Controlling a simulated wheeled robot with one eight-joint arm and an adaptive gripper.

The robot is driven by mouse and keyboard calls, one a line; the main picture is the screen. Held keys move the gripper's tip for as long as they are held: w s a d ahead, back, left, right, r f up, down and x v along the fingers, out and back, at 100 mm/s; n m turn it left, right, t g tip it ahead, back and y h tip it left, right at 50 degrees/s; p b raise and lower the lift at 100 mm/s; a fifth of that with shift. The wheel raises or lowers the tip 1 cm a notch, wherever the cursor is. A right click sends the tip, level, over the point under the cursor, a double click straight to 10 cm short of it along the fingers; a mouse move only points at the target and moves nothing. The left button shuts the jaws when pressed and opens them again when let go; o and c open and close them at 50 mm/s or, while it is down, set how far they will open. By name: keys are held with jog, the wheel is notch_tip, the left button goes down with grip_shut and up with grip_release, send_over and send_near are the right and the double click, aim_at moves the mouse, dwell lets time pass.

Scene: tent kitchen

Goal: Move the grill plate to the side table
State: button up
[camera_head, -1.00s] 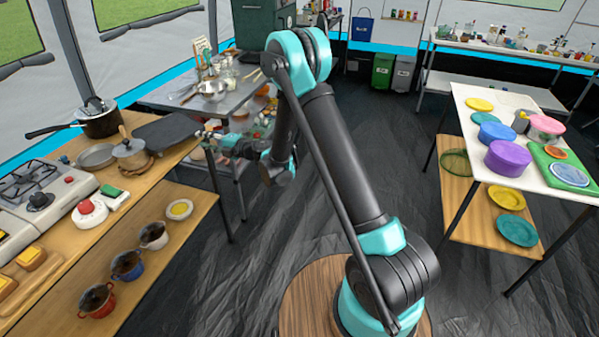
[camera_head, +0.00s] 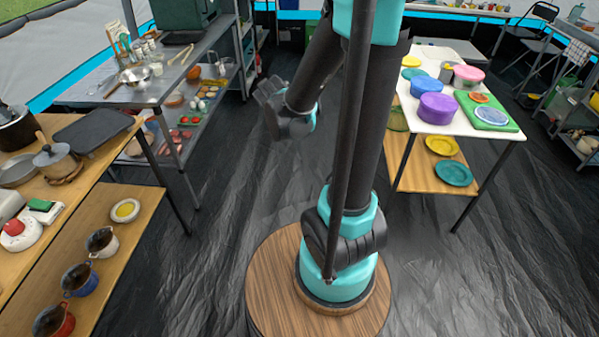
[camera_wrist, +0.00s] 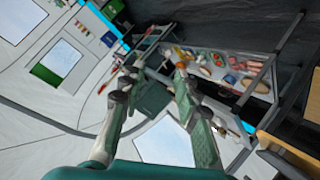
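The grill plate (camera_head: 92,129), a flat dark rectangle, lies on the wooden counter (camera_head: 95,170) at the left of the head view, near its back right end. My gripper (camera_wrist: 158,72) is open and empty in the wrist view, with a clear gap between its fingers. In the head view my wrist is raised right of the counter, well apart from the plate, and the fingers cannot be made out. A white-topped table (camera_head: 415,116) stands at the right. I cannot tell which table is the side table.
A saucepan (camera_head: 57,160) stands close to the grill plate. A steel table (camera_head: 105,95) with bowls and jars is behind the counter. Purple, blue and pink containers and a green board (camera_head: 491,124) are on the white table. Dark floor lies open between the tables.

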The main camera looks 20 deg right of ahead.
jog(key=s+f+m+g+y, duration=0.1)
jog(key=s+f+g, duration=0.3)
jog(key=s, duration=0.9)
jog(key=s+d+f+m+g+y, duration=0.1)
jog(key=s+f+m+g, duration=0.3)
jog(key=s, duration=0.9)
notch_tip(320, 180, down, 4)
jog(key=shift+d+r, duration=0.25)
